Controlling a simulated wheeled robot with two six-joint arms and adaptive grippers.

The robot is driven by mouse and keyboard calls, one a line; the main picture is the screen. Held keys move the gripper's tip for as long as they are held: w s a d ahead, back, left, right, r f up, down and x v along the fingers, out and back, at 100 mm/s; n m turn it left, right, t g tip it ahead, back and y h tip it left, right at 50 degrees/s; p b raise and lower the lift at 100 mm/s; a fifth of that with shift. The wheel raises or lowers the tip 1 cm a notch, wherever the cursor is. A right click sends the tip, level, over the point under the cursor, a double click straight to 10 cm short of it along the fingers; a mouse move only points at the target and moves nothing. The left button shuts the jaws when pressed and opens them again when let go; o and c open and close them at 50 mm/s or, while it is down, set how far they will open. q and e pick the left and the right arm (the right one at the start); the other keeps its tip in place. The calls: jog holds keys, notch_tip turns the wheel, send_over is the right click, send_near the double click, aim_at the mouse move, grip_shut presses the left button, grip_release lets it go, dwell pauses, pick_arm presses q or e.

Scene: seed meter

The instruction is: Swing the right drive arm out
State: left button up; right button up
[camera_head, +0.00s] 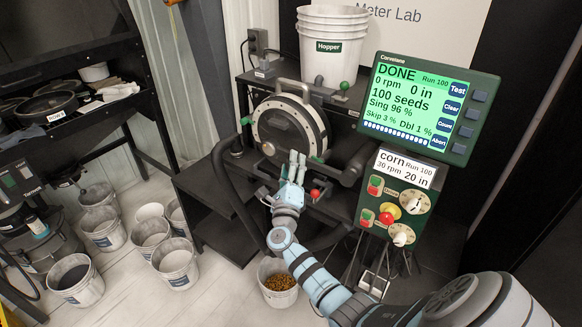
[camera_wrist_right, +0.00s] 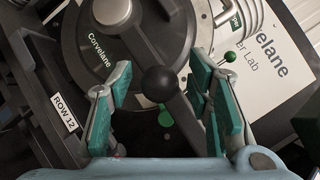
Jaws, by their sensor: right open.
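The seed meter (camera_head: 287,127), a round dark housing with a pale rim, stands on the black bench. Dark arm parts (camera_head: 345,172) show at its right side; I cannot tell for sure which is the right drive arm. My right gripper (camera_head: 293,168) is in front of the meter's lower part. In the right wrist view its teal-padded fingers (camera_wrist_right: 160,105) are spread. A black ball knob (camera_wrist_right: 159,84) on a dark bar shows between them, beside the meter's round housing (camera_wrist_right: 127,40). Whether the fingers touch it cannot be told. My left gripper is out of view.
A screen (camera_head: 425,105) reads DONE and 100 seeds, above a control box (camera_head: 397,195) with buttons and knobs. A white Hopper bucket (camera_head: 331,46) stands behind the meter. A bucket of seeds (camera_head: 279,284) is on the floor below my right arm; several buckets (camera_head: 104,229) stand left.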

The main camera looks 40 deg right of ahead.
grip_shut()
dwell(0.3)
